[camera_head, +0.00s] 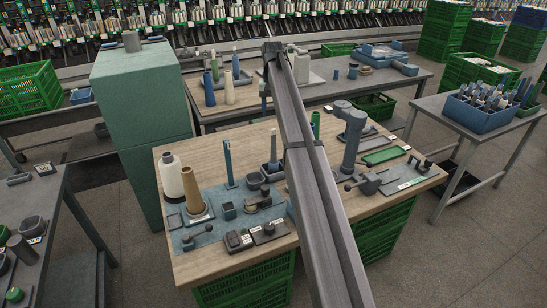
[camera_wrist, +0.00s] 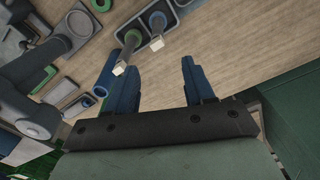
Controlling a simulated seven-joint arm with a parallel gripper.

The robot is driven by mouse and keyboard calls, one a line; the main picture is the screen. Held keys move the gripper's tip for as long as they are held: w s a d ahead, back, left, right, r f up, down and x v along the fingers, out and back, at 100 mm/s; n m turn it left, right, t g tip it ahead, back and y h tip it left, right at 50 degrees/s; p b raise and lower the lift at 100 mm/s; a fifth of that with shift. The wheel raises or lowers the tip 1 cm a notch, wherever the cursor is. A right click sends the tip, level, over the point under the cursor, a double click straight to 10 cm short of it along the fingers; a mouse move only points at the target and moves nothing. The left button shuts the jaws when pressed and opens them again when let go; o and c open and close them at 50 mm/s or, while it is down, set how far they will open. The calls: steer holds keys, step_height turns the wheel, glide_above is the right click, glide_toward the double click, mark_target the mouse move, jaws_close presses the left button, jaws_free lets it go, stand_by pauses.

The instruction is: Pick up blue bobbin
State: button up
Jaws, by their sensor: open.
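A slender blue bobbin (camera_head: 228,163) stands upright on the blue-grey mat of the near wooden table in the head view. My gripper (camera_wrist: 160,80) is open in the wrist view, with its two dark blue fingers apart and nothing between them. A blue tube (camera_wrist: 106,73) with an open round end lies just left of the left finger, outside the jaws. I cannot tell whether it is the same bobbin. Two grey tubes with pale tips (camera_wrist: 129,55) (camera_wrist: 157,32) stand beyond the fingers. I cannot make out the gripper in the head view.
A white cone (camera_head: 172,176) and a tan cone (camera_head: 193,190) stand left on the table. A grey jointed stand (camera_head: 353,140) is at right. Several small holders and dark blocks (camera_head: 240,240) lie in front. A tall green cabinet (camera_head: 140,100) stands behind left. My grey link crosses the middle.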

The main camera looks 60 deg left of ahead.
mark_target(273, 134)
steer(key=f, duration=1.3)
steer(key=shift+d+f, duration=0.15)
steer(key=shift+d, duration=0.05)
steer(key=shift+c, duration=0.5)
jaws_close()
